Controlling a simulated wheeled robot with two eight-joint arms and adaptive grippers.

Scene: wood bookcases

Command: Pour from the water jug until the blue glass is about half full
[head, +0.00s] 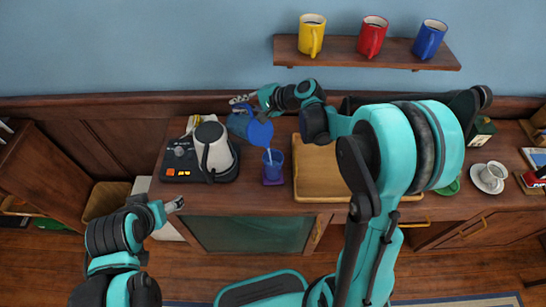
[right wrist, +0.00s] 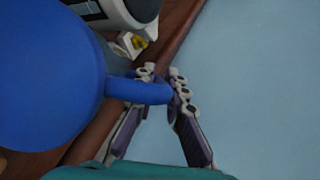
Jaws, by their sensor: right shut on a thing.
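The blue water jug (head: 260,131) is tilted above the counter, its mouth toward the blue glass. A thin pale stream runs from it down into the blue glass (head: 273,163), which stands upright on a small dark coaster (head: 272,182). The water level in the glass cannot be made out. My right gripper (head: 243,103) is shut on the jug's handle; in the right wrist view the jug (right wrist: 45,75) fills the left side, its handle between the fingers (right wrist: 160,88). My left gripper (head: 174,205) is away from the jug, in front of the counter; its opening is unclear.
A kettle (head: 213,145) on a dark base with a control panel stands left of the glass. A wooden tray (head: 318,172) lies close on its right. Yellow, red and blue mugs stand on a wall shelf (head: 400,58). A white cup on a saucer (head: 490,178) is far right.

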